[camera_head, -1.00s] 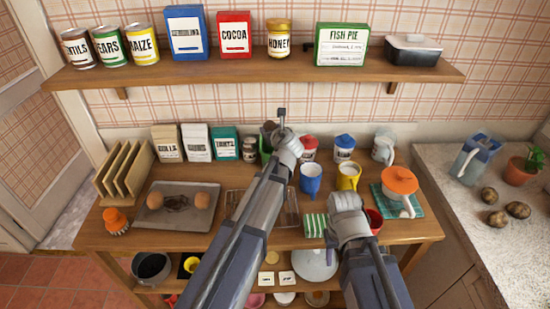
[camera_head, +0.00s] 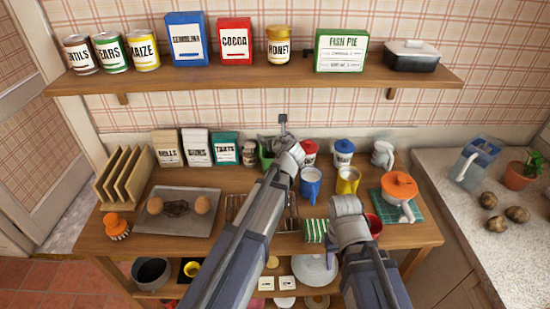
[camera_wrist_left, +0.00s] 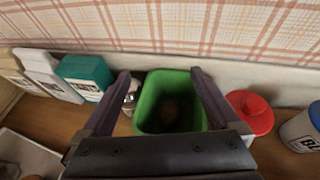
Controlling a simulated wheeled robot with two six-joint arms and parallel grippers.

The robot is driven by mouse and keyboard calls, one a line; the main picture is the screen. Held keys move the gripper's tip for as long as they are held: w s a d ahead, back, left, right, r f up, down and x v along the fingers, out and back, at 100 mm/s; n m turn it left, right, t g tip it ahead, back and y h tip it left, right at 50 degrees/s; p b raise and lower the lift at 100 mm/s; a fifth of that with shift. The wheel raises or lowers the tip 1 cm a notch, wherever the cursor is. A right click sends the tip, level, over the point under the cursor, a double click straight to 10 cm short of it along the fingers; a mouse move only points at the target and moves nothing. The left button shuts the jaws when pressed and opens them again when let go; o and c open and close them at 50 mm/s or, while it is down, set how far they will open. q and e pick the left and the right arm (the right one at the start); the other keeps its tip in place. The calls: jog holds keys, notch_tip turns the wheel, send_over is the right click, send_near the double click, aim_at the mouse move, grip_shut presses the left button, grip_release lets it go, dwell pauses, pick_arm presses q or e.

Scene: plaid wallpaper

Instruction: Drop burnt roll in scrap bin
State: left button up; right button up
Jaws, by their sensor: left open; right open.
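The green scrap bin (camera_head: 265,160) stands at the back of the counter, partly hidden by my left arm. In the left wrist view the bin (camera_wrist_left: 150,125) lies open below and between the fingers. A dark brown round thing, seemingly the burnt roll (camera_wrist_left: 172,112), lies inside it in shadow. My left gripper (camera_wrist_left: 161,76) is open and empty above the bin; it also shows in the head view (camera_head: 270,146). My right gripper (camera_head: 346,208) is over the counter front, its fingers mostly hidden. The baking tray (camera_head: 205,222) holds two browned rolls with a dark scorched patch between them.
A red-lidded jar (camera_wrist_left: 250,112) stands close right of the bin, and a small jar (camera_wrist_left: 131,98) close left. Blue (camera_head: 310,185) and yellow (camera_head: 347,181) mugs stand nearby. An orange-lidded pot (camera_head: 399,187) is at right. A loaded shelf (camera_head: 250,82) runs above.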

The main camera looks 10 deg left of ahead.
pick_arm(q)
jog(key=p+v, duration=0.2)
jog(key=v, duration=0.4)
jog(key=shift+s, duration=0.25)
jog(key=shift+d, duration=0.1)
